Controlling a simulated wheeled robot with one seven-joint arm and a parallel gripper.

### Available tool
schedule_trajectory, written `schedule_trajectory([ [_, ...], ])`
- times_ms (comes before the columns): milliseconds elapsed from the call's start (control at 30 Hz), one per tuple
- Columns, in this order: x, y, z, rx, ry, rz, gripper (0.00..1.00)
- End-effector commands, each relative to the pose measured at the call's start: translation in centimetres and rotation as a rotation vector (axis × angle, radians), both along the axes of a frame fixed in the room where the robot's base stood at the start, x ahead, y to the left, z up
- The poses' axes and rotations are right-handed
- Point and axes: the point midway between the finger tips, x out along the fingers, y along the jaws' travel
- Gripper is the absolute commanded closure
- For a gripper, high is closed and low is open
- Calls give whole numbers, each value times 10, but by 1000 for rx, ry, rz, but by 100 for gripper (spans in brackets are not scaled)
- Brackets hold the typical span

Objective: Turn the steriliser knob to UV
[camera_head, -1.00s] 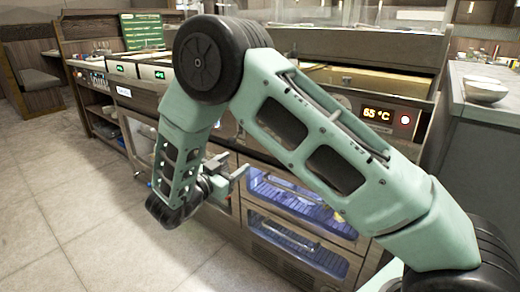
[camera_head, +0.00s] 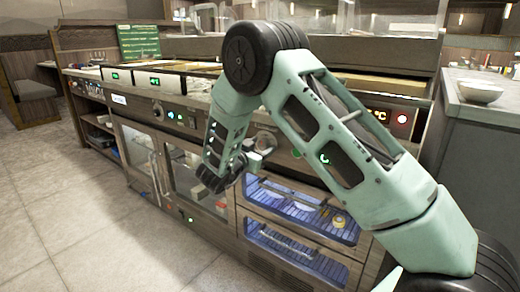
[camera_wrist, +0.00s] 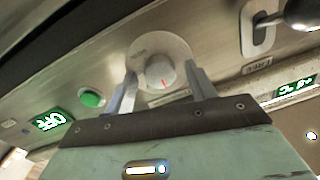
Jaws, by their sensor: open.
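In the wrist view a round pale knob (camera_wrist: 158,74) with a red pointer line sits on a light round dial plate (camera_wrist: 176,48). The red line points down and slightly right in that picture. The lettering on the plate is too blurred to read. My gripper (camera_wrist: 162,82) is open, with one finger on each side of the knob; I cannot tell if either finger touches it. In the head view my gripper (camera_head: 264,146) is at the front panel above the blue-lit cabinet (camera_head: 298,207), and the knob there is hard to make out.
A green button (camera_wrist: 92,98) and a green display reading OFF (camera_wrist: 48,121) lie left of the knob. Another green display (camera_wrist: 297,88) and a handle (camera_wrist: 257,28) are to its right. Another knob (camera_head: 157,108) is farther left along the counter front. The floor left is clear.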

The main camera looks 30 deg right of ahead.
Motion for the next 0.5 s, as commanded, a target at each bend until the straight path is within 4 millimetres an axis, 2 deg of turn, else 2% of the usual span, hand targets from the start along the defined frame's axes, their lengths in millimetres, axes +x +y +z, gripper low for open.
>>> schedule_trajectory([
  [233,0,-1,0,0,0,0,45],
  [267,0,-1,0,0,0,0,47],
  [400,0,-1,0,0,0,0,86],
  [433,0,-1,0,0,0,0,89],
  [500,0,0,0,0,0,0,89],
])
